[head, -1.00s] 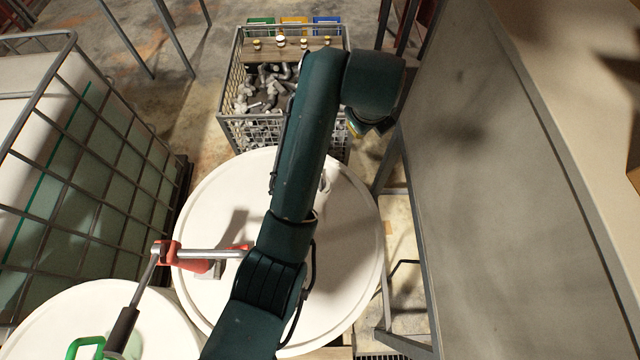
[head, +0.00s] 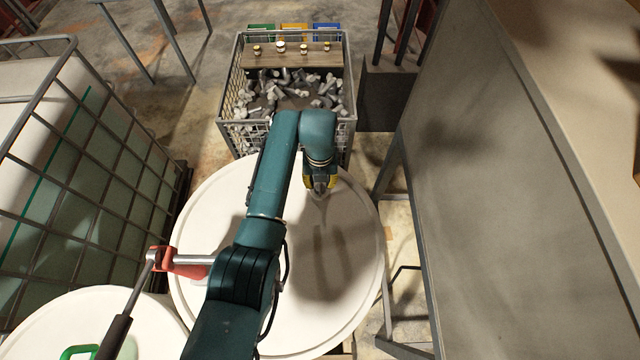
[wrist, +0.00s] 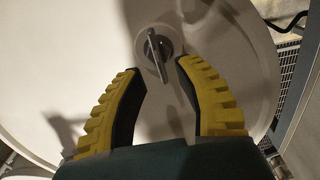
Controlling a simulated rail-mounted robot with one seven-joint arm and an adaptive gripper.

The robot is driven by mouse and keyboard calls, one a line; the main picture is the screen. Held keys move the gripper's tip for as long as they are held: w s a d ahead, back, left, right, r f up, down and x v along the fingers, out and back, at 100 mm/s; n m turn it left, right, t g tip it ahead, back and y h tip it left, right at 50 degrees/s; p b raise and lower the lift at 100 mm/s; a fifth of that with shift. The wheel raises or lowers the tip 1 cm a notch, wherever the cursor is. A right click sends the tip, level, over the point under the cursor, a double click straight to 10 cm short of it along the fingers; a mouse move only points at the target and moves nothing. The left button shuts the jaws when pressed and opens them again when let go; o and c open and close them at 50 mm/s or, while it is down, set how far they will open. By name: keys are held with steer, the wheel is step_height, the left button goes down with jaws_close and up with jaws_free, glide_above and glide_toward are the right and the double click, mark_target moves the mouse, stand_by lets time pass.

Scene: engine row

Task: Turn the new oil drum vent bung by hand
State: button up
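The vent bung (wrist: 156,46) shows in the wrist view as a round grey fitting with a raised narrow bar across it, set in the white drum top (wrist: 80,60). In the head view the white drum top (head: 212,215) lies below my arm, and I cannot clearly make out the bung by my gripper. In the head view my gripper (head: 321,186) points down over the drum's right half.
A red pump fitting with a grey pipe (head: 178,261) stands at the drum's left. A second white drum (head: 60,320) is at front left, a caged tank (head: 90,170) at left. A wire crate of metal parts (head: 290,90) stands behind. A grey panel (head: 480,180) closes the right.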

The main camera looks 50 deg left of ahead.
mark_target(320, 186)
steer(key=shift+f, duration=1.5)
jaws_close()
